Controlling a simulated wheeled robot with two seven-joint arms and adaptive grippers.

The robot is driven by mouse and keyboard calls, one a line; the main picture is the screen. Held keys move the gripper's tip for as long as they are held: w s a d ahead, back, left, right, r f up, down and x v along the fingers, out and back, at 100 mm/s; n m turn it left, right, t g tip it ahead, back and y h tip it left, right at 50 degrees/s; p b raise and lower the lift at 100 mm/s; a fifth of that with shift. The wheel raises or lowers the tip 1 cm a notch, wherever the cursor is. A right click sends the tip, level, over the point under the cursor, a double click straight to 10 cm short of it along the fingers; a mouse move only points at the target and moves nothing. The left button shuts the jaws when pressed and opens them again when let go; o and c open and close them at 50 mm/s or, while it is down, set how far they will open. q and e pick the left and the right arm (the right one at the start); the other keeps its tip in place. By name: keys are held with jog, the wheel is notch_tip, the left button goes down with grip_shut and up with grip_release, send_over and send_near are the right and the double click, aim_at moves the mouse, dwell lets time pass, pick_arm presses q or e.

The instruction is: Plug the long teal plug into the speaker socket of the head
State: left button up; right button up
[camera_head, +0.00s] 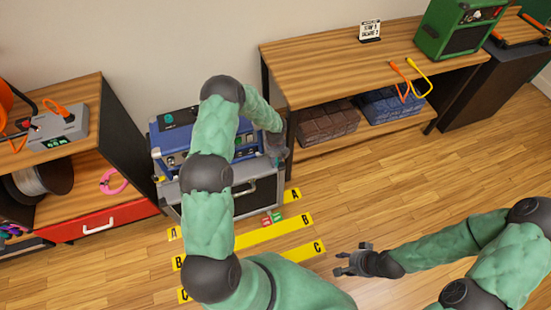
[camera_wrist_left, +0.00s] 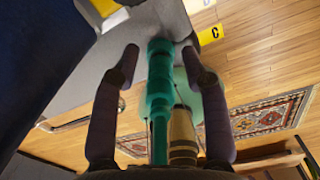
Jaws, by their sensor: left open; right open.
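The blue amp head (camera_head: 172,137) sits on a grey case (camera_head: 262,190) against the wall, partly hidden behind my left arm. My left gripper (camera_head: 279,155) is at the right end of the amp head. In the left wrist view, its open fingers (camera_wrist_left: 158,62) stand on either side of a long teal plug (camera_wrist_left: 159,85), with gaps to both sides. A tan ribbed piece (camera_wrist_left: 182,135) shows beside the plug. I cannot make out the speaker socket or tell whether the plug is in anything. My right gripper (camera_head: 352,262) is open and empty above the floor.
A wooden bench (camera_head: 345,72) at the right holds a green amp (camera_head: 458,30) and a small sign (camera_head: 370,30). Orange and yellow cables (camera_head: 413,72) hang over its edge. A shelf with a red drawer (camera_head: 95,222) stands left. Yellow strips (camera_head: 270,232) mark the open floor.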

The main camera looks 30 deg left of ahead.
dwell(0.5)
pick_arm(q)
grip_shut()
jog(key=shift+r, duration=0.1)
jog(key=shift+d+r+p, duration=0.1)
jog(key=shift+r+p, duration=2.35)
jog(key=shift+r, duration=0.45)
